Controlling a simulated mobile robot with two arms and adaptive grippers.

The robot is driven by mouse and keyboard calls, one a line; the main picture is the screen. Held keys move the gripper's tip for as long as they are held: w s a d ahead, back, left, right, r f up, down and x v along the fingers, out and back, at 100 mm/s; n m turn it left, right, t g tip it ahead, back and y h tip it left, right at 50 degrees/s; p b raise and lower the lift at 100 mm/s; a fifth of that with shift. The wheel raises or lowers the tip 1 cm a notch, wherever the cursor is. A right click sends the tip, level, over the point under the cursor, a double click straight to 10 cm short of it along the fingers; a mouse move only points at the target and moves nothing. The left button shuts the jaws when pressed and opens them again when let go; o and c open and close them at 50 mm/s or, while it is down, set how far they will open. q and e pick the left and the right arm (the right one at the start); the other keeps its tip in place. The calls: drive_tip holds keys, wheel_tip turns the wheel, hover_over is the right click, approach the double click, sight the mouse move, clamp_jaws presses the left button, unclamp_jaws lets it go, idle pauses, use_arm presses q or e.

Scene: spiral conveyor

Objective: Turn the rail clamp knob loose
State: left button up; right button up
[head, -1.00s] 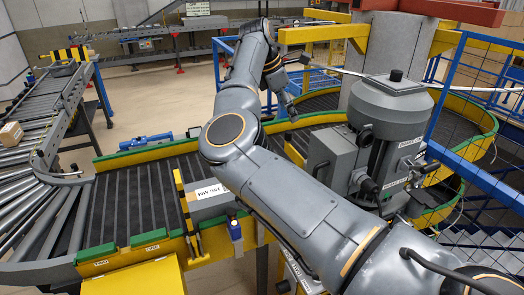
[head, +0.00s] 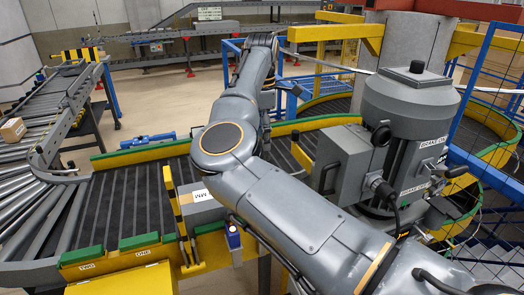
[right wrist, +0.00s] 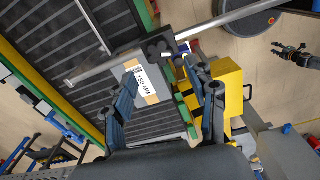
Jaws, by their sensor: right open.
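In the right wrist view a black clamp block (right wrist: 150,52) with round dark knob-like parts sits where metal rods meet over the belt. Which round part is the rail clamp knob is hard to tell. My right gripper (right wrist: 160,80) has its two fingers spread, with the block beyond the fingertips and nothing held. A "150 MM" label (right wrist: 145,84) shows between the fingers. A black gripper, probably my left (right wrist: 294,54), shows at right in the wrist view.
The ribbed belt (head: 120,205) has green and yellow edges. A yellow box (head: 125,280) is at the front. A large grey motor (head: 410,115) stands right of my arm.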

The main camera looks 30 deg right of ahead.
wheel_tip(320, 180, down, 4)
drive_tip(key=shift+d+f+p, duration=0.1)
drive_tip(key=shift+f+p, duration=0.15)
drive_tip(key=shift+p, duration=0.5)
drive_tip(key=shift+f, duration=0.6)
use_arm(q)
drive_tip(key=shift+w+d+r, duration=0.15)
drive_tip(key=shift+d+r, duration=0.2)
drive_tip(key=shift+r, duration=0.25)
drive_tip(key=shift+w+d+r, duration=0.15)
drive_tip(key=shift+d+r, duration=0.15)
drive_tip(key=shift+r, duration=0.25)
use_arm(e)
drive_tip(key=shift+f, duration=0.25)
drive_tip(key=shift+c, duration=0.4)
use_arm(q)
drive_tip(key=shift+a, duration=0.2)
use_arm(e)
drive_tip(key=c, duration=1.1)
